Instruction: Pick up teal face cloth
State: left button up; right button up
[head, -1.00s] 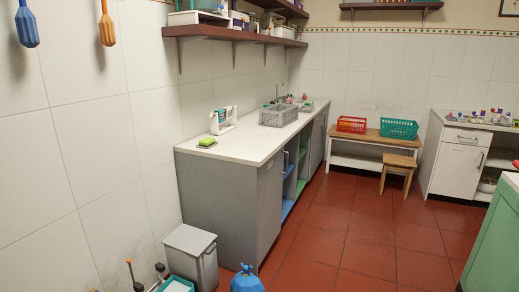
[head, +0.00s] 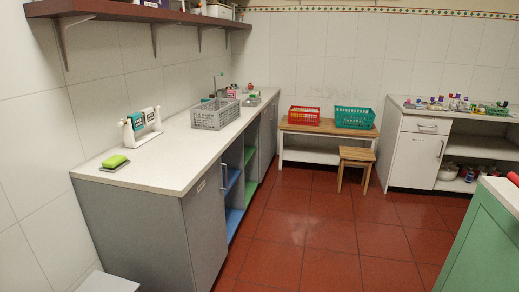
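No teal face cloth can be made out for certain. A small white rack (head: 143,131) stands on the left counter against the wall. It has a teal strip (head: 138,122) on its left part, which may be folded cloth; it is too small to tell. A teal basket (head: 355,117) stands on the wooden bench at the back; its contents cannot be made out. Neither of my grippers is in view.
The long counter (head: 175,160) carries a green sponge (head: 115,161) on a dark dish and a grey crate (head: 215,116). A red basket (head: 304,115) and a wooden stool (head: 356,160) are at the back. Red floor (head: 310,225) lies clear between the counter and the green cabinet (head: 485,240).

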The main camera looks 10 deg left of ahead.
aim_at(137, 123)
jog(key=i, duration=1.65)
